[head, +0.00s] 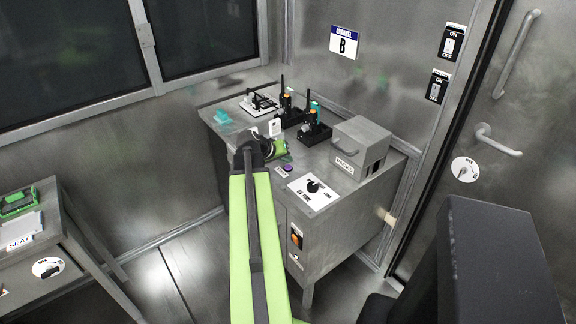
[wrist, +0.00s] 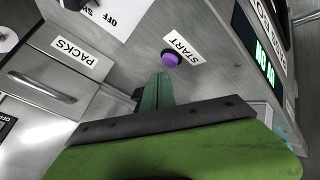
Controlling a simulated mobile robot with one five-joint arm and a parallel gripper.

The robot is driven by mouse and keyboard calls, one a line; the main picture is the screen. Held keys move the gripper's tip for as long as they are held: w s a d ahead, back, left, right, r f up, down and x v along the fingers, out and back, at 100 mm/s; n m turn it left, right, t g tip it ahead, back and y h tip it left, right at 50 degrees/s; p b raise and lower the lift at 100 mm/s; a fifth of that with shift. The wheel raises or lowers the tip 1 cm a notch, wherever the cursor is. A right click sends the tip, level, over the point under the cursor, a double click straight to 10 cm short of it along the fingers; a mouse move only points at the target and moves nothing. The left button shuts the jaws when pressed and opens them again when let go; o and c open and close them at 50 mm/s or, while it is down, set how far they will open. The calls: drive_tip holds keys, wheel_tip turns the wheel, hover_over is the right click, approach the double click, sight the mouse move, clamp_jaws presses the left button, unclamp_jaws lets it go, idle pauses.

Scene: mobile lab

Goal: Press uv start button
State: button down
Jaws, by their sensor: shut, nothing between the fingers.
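The purple start button (wrist: 170,59) sits on the grey metal cabinet top beside a white START label (wrist: 182,47). It also shows in the head view (head: 288,168), near the cabinet's front edge. My gripper (wrist: 160,80) is shut and empty, its dark green fingers pointing toward the button. The fingertips lie just below the button in the wrist picture, with a small gap. In the head view my gripper (head: 284,153) is just behind the button, above the cabinet top.
A UV TIME dial plate (head: 314,191) lies right of the button. A grey box labelled PACKS (head: 358,148) stands at the cabinet's right end. Black radio-like devices (head: 314,128) stand behind. A green digital display (wrist: 266,68) shows at right in the wrist view.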

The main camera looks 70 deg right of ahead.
sight(286, 168)
wheel_tip(286, 168, up, 5)
drive_tip(key=p, duration=0.5)
idle(0.7)
